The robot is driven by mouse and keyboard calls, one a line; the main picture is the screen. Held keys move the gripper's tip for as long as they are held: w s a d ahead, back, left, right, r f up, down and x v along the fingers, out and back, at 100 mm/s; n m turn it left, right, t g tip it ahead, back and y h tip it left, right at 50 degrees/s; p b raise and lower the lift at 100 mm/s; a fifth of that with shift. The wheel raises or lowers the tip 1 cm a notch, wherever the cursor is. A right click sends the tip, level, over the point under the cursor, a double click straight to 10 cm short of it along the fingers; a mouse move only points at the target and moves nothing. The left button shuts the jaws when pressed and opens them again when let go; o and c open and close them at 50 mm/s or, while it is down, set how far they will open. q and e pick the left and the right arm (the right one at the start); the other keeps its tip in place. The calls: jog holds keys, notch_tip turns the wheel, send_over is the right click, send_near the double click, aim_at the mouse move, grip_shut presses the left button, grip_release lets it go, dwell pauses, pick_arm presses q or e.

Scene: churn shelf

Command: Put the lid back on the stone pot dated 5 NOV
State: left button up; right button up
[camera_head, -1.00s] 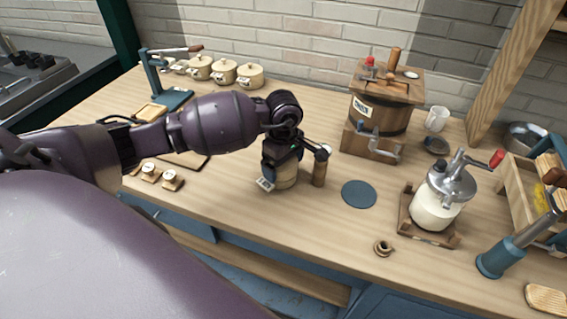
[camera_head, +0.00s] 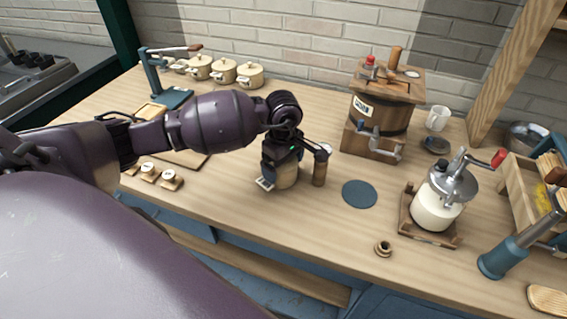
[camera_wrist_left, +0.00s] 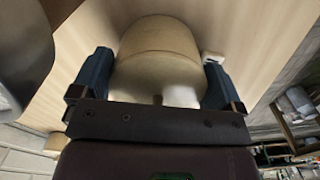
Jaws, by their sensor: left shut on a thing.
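My left gripper (camera_head: 282,160) points down over a cream stone pot (camera_head: 287,179) in the middle of the counter. In the left wrist view its two blue fingers (camera_wrist_left: 153,83) are closed on the sides of a pale round lid (camera_wrist_left: 160,77). The lid's small knob shows near the palm. The tan pot body (camera_wrist_left: 160,36) shows directly beyond the lid. They look in line and close together, but I cannot tell whether the lid is fully seated. A small white piece, perhaps a tag, is beside the pot; no date is readable. My right gripper is not in view.
A wooden cylinder (camera_head: 320,173) stands close right of the pot. A flat blue disc (camera_head: 359,194) lies farther right, then a glass churn (camera_head: 435,208). A wooden barrel churn (camera_head: 380,110) stands behind. Several lidded pots (camera_head: 223,72) line the back left. The front counter is mostly clear.

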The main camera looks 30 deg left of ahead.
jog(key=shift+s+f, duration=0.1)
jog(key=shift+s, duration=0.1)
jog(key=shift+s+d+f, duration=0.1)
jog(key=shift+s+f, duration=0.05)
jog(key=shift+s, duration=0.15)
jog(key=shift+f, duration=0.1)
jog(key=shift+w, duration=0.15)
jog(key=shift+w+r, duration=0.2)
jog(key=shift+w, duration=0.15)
pick_arm(q)
jog(key=o, duration=0.6)
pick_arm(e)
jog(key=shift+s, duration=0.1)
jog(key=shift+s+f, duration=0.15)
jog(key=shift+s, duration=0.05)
pick_arm(q)
jog(key=shift+r, duration=0.1)
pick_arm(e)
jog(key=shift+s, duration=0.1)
